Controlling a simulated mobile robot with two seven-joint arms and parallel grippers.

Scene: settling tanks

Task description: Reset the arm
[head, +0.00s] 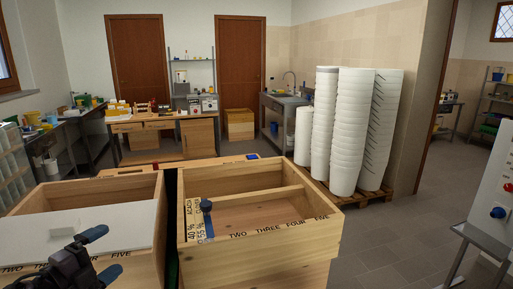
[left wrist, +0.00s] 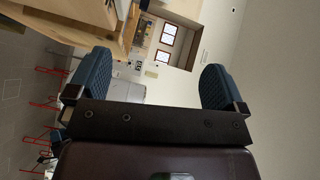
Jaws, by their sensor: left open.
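My left gripper (head: 104,253) is at the lower left of the head view, in front of the left wooden box. Its two blue fingertips are spread apart with nothing between them. In the left wrist view the same open fingers (left wrist: 158,85) frame empty space, with the room tilted sideways behind. My right gripper is not in either view.
Two wooden boxes stand close ahead: the left box (head: 160,205) with a white board (head: 100,228), the right box (head: 335,222) with a dark blue-knobbed item (head: 206,206). Stacked white buckets (head: 348,130) stand on a pallet (head: 360,205).

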